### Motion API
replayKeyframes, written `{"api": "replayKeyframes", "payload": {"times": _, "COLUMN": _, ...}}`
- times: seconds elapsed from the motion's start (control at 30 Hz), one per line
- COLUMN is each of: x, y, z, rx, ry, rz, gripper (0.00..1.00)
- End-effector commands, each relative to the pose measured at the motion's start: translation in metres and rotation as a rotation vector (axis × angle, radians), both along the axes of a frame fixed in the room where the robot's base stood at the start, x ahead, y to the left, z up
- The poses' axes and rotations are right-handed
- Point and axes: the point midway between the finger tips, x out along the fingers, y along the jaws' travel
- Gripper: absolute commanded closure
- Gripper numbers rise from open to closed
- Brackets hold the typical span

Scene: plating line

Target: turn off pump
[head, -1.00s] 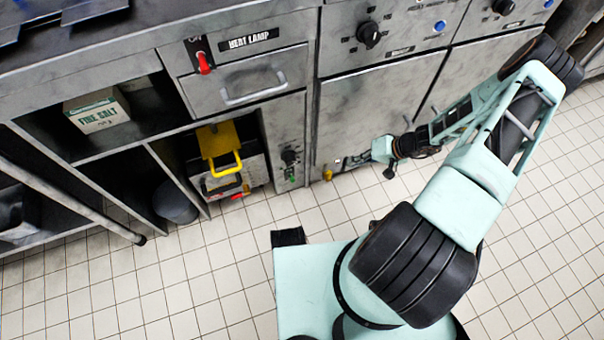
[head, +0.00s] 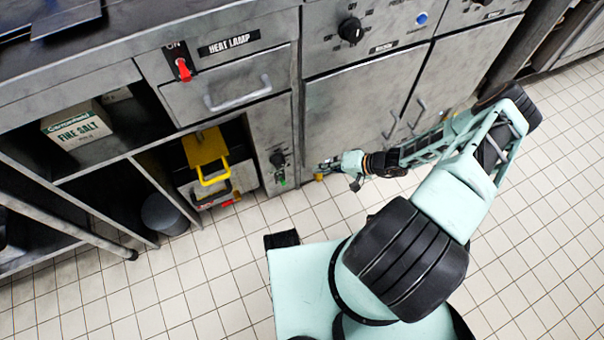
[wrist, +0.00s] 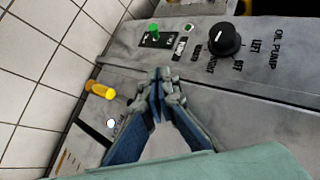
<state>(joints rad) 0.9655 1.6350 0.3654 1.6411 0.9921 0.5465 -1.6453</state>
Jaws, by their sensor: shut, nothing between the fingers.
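The black oil pump knob (wrist: 224,39) is on a grey panel in the wrist view, beside the printed words OIL PUMP, LEFT and OFF. It has a white pointer line; I cannot tell for sure which label it points at. The knob also shows in the head view (head: 278,160), on the narrow panel left of the cabinet doors. A green switch (wrist: 153,32) is mounted near the knob. My gripper (wrist: 162,78) is shut and empty, its fingertips apart from the knob in the wrist picture. In the head view my gripper (head: 328,164) is low, right of the pump panel.
A yellow handle (wrist: 101,90) and a small white round spot (wrist: 110,123) lie left of my fingers. A yellow-handled unit (head: 206,150) sits in the bay left of the panel. A heat lamp switch (head: 183,70) is above. Tiled floor (head: 200,290) is open in front.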

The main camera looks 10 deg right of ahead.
Motion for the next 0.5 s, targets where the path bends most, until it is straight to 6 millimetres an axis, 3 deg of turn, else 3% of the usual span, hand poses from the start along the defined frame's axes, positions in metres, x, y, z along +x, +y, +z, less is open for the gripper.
{"api": "replayKeyframes", "payload": {"times": 0.5, "x": 0.033, "y": 0.073, "z": -0.064, "rx": 0.002, "ry": 0.002, "rz": 0.002, "gripper": 1.0}}
